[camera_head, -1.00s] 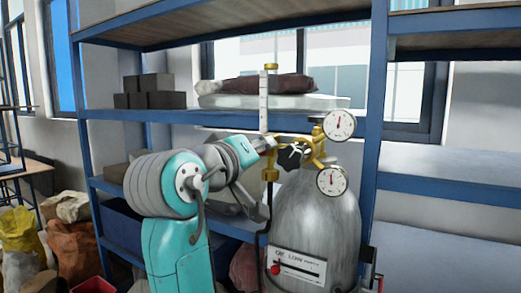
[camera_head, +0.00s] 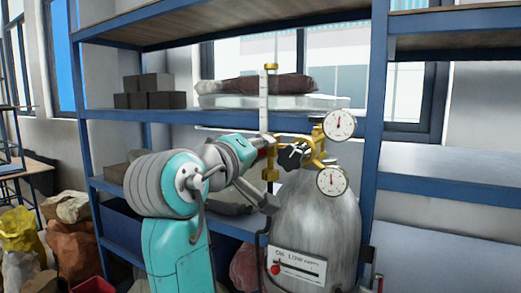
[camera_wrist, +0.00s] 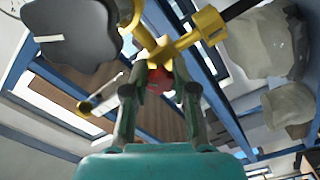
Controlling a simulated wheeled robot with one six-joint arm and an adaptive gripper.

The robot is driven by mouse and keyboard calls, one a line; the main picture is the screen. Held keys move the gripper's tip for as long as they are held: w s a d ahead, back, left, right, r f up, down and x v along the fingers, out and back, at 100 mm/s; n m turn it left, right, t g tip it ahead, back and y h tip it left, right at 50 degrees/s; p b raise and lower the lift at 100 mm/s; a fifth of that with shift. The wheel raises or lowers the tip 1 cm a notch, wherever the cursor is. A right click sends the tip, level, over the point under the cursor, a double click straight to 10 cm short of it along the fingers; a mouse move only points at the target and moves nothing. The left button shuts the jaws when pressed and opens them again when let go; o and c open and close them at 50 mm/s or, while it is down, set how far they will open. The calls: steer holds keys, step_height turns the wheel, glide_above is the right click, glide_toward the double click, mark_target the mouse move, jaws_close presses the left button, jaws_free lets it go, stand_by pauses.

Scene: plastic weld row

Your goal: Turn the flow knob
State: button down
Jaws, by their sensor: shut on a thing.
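The brass regulator (camera_head: 300,150) sits on top of the grey gas cylinder (camera_head: 315,225), with a clear flow tube (camera_head: 263,105) standing at its left. In the wrist view a small red knob (camera_wrist: 160,82), which looks like the flow knob, sits below the brass fitting (camera_wrist: 165,48). My gripper (camera_wrist: 160,72) has its two fingers on either side of the red knob and is shut on it. In the head view my gripper reaches the flow tube's base from the left, and its fingertips are mostly hidden. A larger black knob (camera_wrist: 72,30) is apart from the fingers.
Two round gauges (camera_head: 339,125) stick out at the regulator's right. A blue shelf (camera_head: 110,115) stands behind, with grey blocks (camera_head: 152,92) and sacks (camera_head: 265,85). A black hose hangs below the flow tube. More sacks (camera_head: 72,245) lie at the lower left.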

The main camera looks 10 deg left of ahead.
steer(key=c, duration=0.9)
jaws_free()
steer(key=v, duration=1.2)
